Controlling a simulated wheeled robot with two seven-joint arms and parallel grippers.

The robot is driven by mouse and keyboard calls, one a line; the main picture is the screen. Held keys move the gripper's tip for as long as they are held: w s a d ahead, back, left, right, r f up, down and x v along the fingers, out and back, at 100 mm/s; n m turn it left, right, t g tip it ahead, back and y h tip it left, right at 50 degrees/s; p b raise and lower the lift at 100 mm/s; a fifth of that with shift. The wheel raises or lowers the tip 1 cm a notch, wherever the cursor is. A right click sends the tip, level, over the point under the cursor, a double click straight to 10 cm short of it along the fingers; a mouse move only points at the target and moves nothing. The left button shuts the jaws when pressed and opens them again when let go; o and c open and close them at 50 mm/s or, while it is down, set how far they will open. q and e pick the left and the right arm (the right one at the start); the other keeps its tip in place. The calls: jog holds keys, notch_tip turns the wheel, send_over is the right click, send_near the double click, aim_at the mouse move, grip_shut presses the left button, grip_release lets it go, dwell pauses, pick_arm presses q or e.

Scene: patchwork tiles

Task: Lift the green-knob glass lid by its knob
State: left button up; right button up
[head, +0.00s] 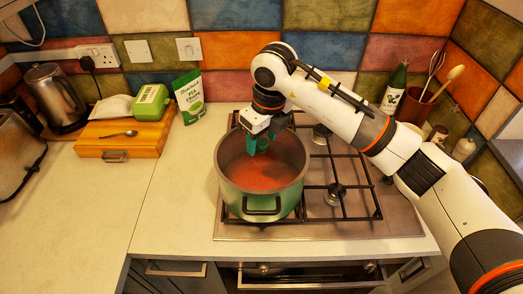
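A green pot (245,203) with dark handles stands on the hob, and reddish contents show inside it. The glass lid (285,160) seems to lie over the pot's mouth, but its clear surface is hard to make out. My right gripper (259,147) points down over the middle of the pot from the back. A small green shape between its teal fingers looks like the lid's knob, mostly hidden by the fingers. I cannot tell whether the fingers are closed on it. My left gripper is not in view.
The gas hob (345,230) has black grates around the pot. At left are a wooden box (120,140) with a spoon (120,134), a green container (151,103), a green packet (188,97), a kettle (55,98) and a toaster (15,155). A bottle (396,88) and utensil pot (415,106) stand behind my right arm.

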jog(key=shift+r, duration=0.1)
jog(key=c, duration=1.1)
notch_tip(320, 180, up, 8)
jog(key=b, duration=0.3)
jog(key=shift+f, duration=0.25)
notch_tip(320, 180, up, 3)
notch_tip(320, 180, up, 4)
jog(key=r+p, duration=0.1)
jog(key=p, duration=0.1)
send_over(262, 142)
jog(key=shift+f, duration=0.25)
